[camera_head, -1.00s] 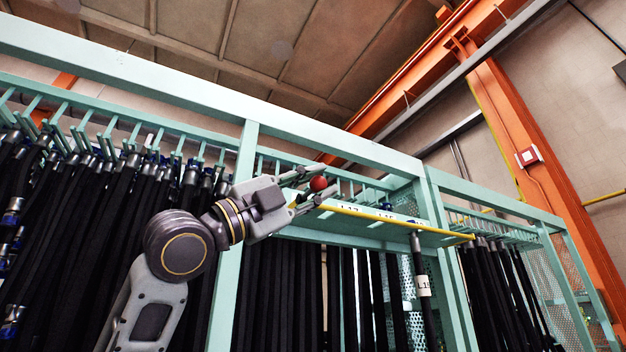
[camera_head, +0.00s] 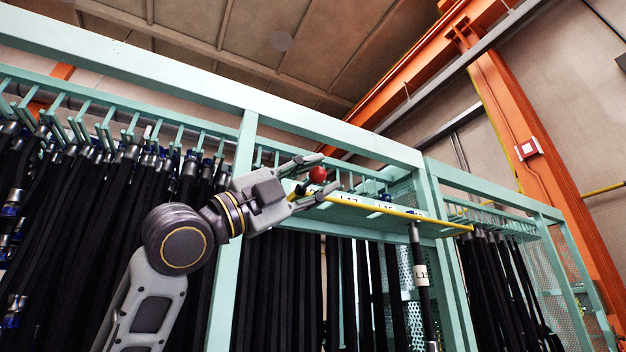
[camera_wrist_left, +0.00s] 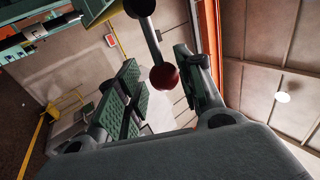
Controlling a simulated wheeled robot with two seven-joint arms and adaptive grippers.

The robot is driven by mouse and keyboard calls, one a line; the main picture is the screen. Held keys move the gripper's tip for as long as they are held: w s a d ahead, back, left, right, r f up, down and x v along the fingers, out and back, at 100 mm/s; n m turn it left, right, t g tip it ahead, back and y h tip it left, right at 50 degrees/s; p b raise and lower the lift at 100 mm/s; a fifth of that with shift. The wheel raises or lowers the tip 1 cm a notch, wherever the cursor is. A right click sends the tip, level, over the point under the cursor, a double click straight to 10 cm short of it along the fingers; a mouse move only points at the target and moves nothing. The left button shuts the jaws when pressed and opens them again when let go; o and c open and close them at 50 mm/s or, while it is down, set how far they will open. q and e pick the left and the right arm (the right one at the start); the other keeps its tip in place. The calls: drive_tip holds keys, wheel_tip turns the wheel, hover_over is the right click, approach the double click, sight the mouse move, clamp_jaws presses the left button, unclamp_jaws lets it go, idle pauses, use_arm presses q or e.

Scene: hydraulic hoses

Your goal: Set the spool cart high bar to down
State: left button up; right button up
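A red ball knob (camera_head: 317,174) sits at the upper front of the teal rack. In the left wrist view the red knob (camera_wrist_left: 164,77) is on the end of a grey rod (camera_wrist_left: 152,42). My left gripper (camera_head: 318,178) is open, with one finger above the knob and one below it in the head view. In the left wrist view my left gripper (camera_wrist_left: 163,88) has its two padded fingers on either side of the knob, with gaps showing. A yellow bar (camera_head: 400,212) runs along the front edge of a labelled teal shelf. Which part is the high bar, I cannot tell. My right gripper is not in view.
The teal rack (camera_head: 247,150) holds rows of black hoses (camera_head: 100,230) on hooks. One labelled hose (camera_head: 421,272) hangs apart near the shelf's right end. An orange column (camera_head: 540,170) stands at the right.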

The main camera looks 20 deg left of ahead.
use_arm(q)
drive_tip(key=v, duration=1.2)
idle(0.5)
idle(0.5)
